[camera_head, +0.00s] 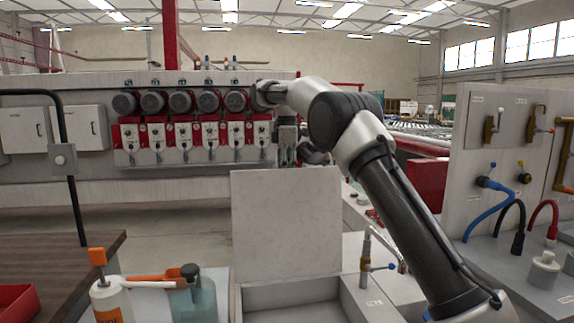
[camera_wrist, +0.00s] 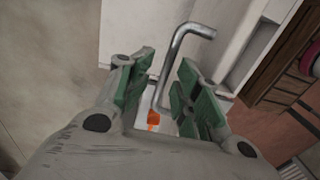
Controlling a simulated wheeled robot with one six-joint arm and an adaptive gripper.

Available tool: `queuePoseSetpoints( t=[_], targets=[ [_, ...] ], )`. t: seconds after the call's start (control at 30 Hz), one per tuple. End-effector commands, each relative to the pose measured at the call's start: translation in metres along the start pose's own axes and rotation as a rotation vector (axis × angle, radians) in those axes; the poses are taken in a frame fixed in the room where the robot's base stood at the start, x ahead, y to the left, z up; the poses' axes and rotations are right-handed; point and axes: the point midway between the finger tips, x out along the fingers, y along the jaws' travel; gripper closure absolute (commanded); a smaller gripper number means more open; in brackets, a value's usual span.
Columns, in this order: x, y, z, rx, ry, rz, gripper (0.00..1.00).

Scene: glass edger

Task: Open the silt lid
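The silt lid (camera_head: 287,222) is a pale flat panel standing upright at the back of a box (camera_head: 290,294) in the head view. The box's inside is partly visible below it. My gripper (camera_wrist: 166,78) shows in the wrist view with its green-padded fingers apart. A bent metal rod (camera_wrist: 184,50) with an orange part (camera_wrist: 153,120) at its lower end shows between and beyond the fingers. I cannot tell whether they touch it.
A tap (camera_head: 365,262) with a blue lever stands right of the box. Bottles, including a teal one (camera_head: 194,298), stand at the left beside a wooden table (camera_head: 60,262). A panel with hoses (camera_head: 505,165) is at the right. A machine with several motors (camera_head: 180,125) fills the back.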

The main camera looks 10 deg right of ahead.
Motion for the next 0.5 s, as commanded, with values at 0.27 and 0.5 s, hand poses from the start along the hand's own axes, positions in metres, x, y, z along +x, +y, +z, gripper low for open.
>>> queuePoseSetpoints(
  t=[0.27, 0.5],
  targets=[
    [-0.035, 0.001, 0.0, 0.0, 0.0, -0.001, 0.68],
    [-0.041, 0.0, 0.0, 0.0, 0.0, -0.003, 0.68]
  ],
)
